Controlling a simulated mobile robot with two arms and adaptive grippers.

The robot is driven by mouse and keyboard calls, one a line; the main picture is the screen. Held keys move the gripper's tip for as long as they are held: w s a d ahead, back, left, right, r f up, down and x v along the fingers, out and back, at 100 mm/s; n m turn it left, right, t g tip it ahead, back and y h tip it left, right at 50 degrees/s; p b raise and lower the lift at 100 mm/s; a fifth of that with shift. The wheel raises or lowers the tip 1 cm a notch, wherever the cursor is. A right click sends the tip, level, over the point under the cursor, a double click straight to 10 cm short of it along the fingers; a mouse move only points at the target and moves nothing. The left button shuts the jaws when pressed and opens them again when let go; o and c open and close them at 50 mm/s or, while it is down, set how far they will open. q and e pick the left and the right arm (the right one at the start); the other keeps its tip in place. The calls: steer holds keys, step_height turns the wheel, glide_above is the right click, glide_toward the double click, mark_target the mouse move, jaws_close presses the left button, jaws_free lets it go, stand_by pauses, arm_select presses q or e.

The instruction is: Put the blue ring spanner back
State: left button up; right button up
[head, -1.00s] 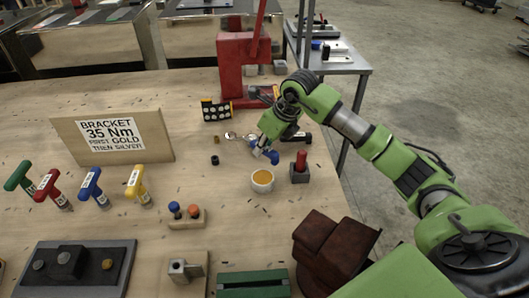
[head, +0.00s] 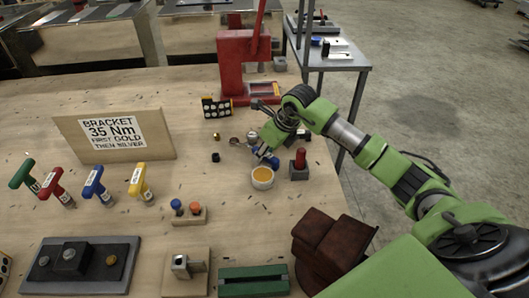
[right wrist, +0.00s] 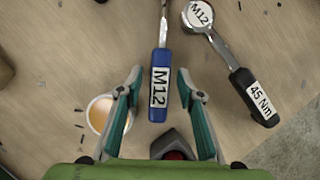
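The blue ring spanner's handle (right wrist: 159,88), labelled M12, lies on the wooden bench in the right wrist view, its shaft running up out of the picture. In the head view its blue end (head: 271,161) shows just beside my right gripper (head: 262,150), which hides much of it. In the right wrist view my right gripper (right wrist: 158,80) is open, with a finger on each side of the handle and a gap on both sides. My left gripper is not in view.
A black-handled wrench (right wrist: 253,95) marked 45 Nm lies right of the spanner. A white cup (head: 262,177) with orange contents and a dark block (head: 299,172) with a red handle stand close by. A sign board (head: 115,135) and coloured T-handles (head: 95,187) stand left.

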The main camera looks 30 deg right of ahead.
steer(key=b+v, duration=0.2)
steer(key=v, duration=1)
